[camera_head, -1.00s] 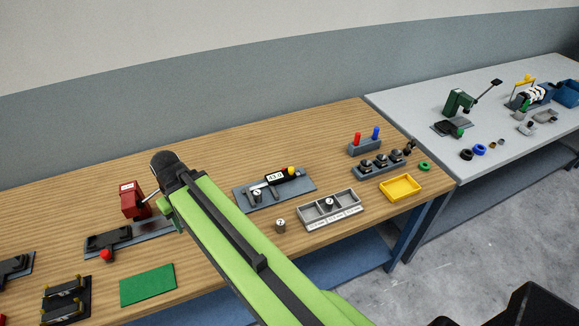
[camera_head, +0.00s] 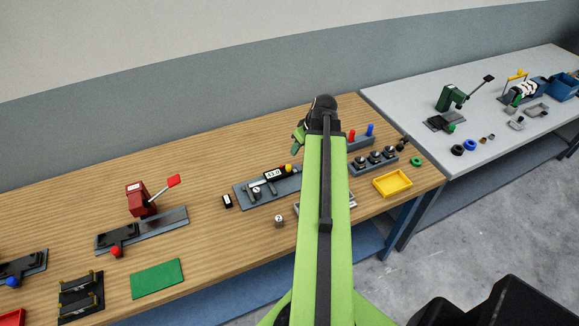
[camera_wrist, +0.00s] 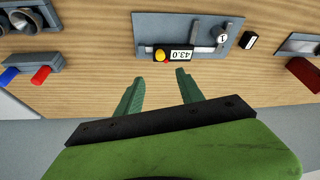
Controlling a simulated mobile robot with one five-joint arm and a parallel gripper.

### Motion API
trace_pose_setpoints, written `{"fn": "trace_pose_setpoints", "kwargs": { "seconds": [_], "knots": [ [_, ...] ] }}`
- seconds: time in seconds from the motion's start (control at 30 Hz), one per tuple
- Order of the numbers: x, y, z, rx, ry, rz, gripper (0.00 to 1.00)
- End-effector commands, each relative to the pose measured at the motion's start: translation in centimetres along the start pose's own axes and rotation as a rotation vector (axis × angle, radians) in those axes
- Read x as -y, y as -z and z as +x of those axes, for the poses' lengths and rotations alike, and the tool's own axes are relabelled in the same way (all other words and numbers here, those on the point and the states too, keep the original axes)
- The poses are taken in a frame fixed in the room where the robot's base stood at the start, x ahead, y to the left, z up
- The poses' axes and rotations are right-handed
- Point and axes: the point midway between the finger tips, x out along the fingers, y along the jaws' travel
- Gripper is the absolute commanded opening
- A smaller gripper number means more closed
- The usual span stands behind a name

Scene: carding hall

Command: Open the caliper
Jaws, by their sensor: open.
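The caliper (camera_head: 272,175) lies on a grey plate (camera_head: 247,203) on the wooden bench, left of my arm in the head view. Its display reads 43.0 and a yellow knob (camera_head: 289,167) sits at its right end. In the wrist view the caliper's display (camera_wrist: 181,57) and the yellow knob (camera_wrist: 159,55) show upside down, beyond my fingertips. A numbered cylinder (camera_wrist: 222,39) sits by its jaws. My gripper (camera_wrist: 154,78) is open and empty, its green fingers apart from the caliper. The head view shows my gripper (camera_head: 299,135) from behind, above the bench.
A small black block (camera_head: 227,201) stands left of the plate, and a loose cylinder (camera_head: 279,220) in front. Right are red and blue pegs (camera_head: 361,132), a row of dark knobs (camera_head: 374,160) and a yellow tray (camera_head: 393,183). A red lever press (camera_head: 142,199) stands left.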

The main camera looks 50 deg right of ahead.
Motion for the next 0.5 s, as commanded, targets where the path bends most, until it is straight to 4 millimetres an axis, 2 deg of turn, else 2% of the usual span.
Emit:
{"fn": "trace_pose_setpoints", "kwargs": {
  "seconds": [0.03, 0.5],
  "knots": [
    [0.0, -0.2, 1.3, 0.0, 0.0, -0.001, 0.45],
    [0.1, -0.3, 11.7, 0.0, 0.001, -0.001, 0.45]
  ]
}}
